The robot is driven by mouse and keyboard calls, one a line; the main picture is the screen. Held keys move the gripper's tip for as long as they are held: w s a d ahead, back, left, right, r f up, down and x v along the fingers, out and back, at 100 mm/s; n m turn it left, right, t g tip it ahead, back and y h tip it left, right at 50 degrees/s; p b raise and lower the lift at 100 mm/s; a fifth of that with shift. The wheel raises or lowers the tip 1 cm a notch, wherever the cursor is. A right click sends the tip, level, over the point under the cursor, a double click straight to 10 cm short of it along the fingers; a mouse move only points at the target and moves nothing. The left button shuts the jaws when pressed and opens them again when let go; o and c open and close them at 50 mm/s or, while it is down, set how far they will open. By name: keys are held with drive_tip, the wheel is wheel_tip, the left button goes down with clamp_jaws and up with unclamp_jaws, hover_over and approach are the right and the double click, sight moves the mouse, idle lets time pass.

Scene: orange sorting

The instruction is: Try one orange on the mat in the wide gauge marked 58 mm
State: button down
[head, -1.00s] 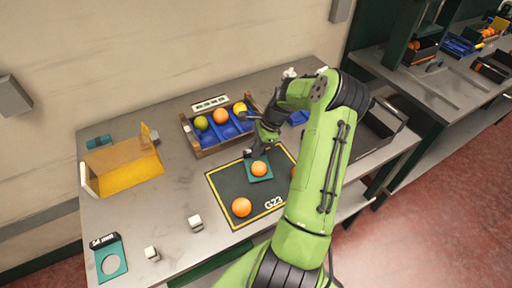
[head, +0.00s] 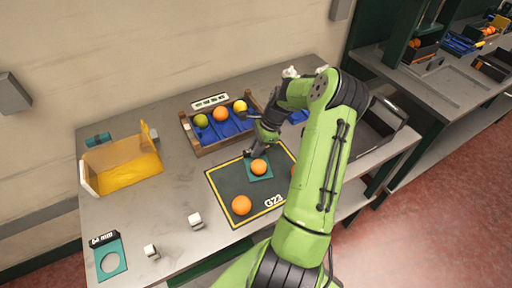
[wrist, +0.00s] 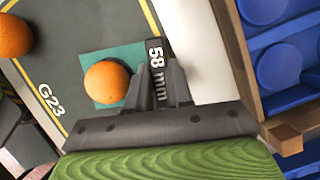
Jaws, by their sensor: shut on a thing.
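The teal gauge marked 58 mm (wrist: 125,57) is at the far side of the dark mat (head: 222,183); it also shows in the head view (head: 266,177). My gripper (wrist: 158,92) is shut on its black label tab. An orange (wrist: 106,82) sits at the middle of the gauge plate with teal showing around it, also seen in the head view (head: 259,167). It covers the hole, so I cannot tell how deep it sits. A second orange (head: 241,205) lies on the mat's near part, clear of the gauge.
A wooden crate with blue cups (head: 231,127) holding several fruits stands just behind the mat. A yellow see-through bin (head: 125,170) is at left. A dark tray (head: 375,130) is at right.

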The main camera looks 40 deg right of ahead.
idle(0.4)
drive_tip(key=shift+r+p, duration=3.5)
drive_tip(key=shift+r, duration=0.5)
